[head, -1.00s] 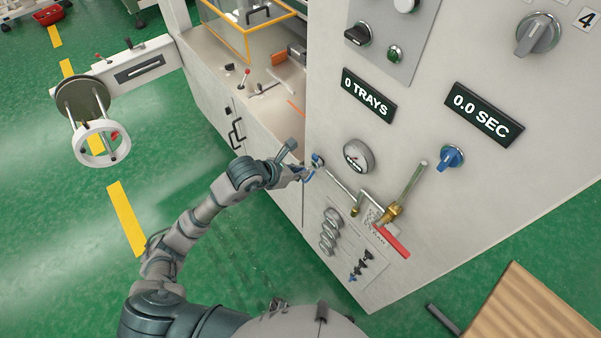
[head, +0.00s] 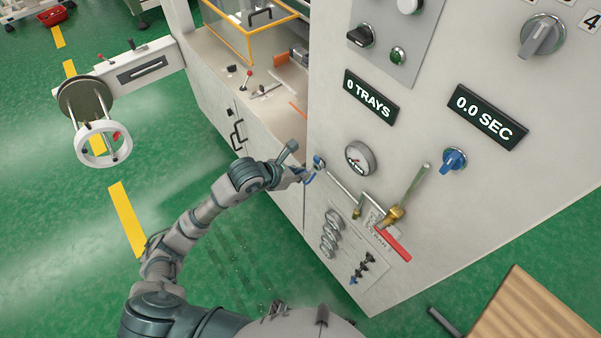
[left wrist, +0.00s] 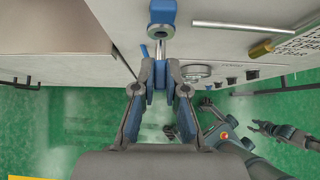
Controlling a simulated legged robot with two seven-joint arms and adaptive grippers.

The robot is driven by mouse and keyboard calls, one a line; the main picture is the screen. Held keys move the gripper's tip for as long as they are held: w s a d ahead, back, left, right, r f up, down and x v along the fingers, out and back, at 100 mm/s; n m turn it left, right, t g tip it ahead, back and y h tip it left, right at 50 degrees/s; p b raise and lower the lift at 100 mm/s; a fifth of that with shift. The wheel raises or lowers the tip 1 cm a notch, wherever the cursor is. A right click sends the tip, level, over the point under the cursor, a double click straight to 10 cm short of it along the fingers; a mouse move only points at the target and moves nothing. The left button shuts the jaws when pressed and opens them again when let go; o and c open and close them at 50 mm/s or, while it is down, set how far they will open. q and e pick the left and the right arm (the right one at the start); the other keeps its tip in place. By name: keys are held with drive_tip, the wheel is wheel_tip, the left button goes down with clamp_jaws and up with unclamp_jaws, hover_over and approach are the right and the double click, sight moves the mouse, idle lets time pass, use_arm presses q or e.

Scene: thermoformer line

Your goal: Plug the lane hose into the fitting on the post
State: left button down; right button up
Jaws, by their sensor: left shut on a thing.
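My left gripper (head: 306,176) is at the left edge of the machine's front panel. In the left wrist view its fingers (left wrist: 160,88) are shut on a small hose end (left wrist: 160,56), a pale metal stem between the blue finger pads. The stem points at a blue fitting (left wrist: 162,12) with a round metal mouth, straight ahead. The fitting also shows in the head view (head: 319,162). I cannot tell whether the stem touches the mouth or enters it. The rest of the hose is hidden. My right gripper (left wrist: 264,128) shows small and dark in the left wrist view; its fingers are unclear.
A pressure gauge (head: 360,158), a brass valve (head: 394,214), a red handle (head: 395,246) and a grey coil (head: 331,232) are close right of the gripper. A handwheel (head: 103,143) stands at left. Green floor between is clear.

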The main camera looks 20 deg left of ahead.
use_arm(q)
drive_tip(key=shift+w+d, duration=0.9)
drive_tip(key=shift+w, duration=0.15)
idle(0.6)
drive_tip(key=c, duration=1.1)
unclamp_jaws()
drive_tip(key=shift+c, duration=0.2)
drive_tip(key=shift+r, duration=0.1)
drive_tip(key=v, duration=1.1)
drive_tip(key=shift+s+a, duration=0.3)
drive_tip(key=shift+a, duration=0.05)
drive_tip(key=shift+r, duration=0.15)
